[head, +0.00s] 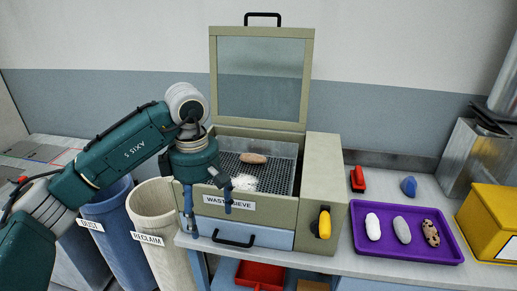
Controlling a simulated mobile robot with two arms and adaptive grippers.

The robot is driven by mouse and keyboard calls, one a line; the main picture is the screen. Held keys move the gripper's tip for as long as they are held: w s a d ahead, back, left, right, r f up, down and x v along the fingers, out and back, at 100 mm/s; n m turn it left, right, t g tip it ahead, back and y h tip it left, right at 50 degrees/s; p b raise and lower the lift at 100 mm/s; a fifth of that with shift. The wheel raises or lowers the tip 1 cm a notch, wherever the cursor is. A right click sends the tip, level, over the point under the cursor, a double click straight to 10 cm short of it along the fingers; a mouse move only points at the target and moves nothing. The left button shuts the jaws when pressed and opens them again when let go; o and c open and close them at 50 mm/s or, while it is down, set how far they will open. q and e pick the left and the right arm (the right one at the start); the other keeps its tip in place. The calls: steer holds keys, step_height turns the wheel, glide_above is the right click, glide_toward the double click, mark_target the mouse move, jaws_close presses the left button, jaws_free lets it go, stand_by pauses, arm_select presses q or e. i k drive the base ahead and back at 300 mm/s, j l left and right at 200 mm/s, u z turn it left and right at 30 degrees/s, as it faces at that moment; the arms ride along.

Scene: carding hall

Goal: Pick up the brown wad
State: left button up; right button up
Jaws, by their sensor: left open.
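A brown wad (254,158) lies on the dark mesh inside the open waste sieve (318,185), towards the back. A pile of white fluff (245,183) lies on the mesh in front of it. My left gripper (209,222) points down at the front left of the sieve, its fingers apart and empty. It is to the left of and nearer than the brown wad, not touching it. My right gripper is out of view.
A purple tray (378,248) on the right holds a white, a grey and a speckled brown wad. A red-handled tool (357,180) and a blue lump (409,186) lie behind it. The sieve's raised lid (309,75) stands upright. The reclaim bin (150,215) stands left.

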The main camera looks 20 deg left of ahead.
mark_target(249, 157)
steer(key=i, duration=1.35)
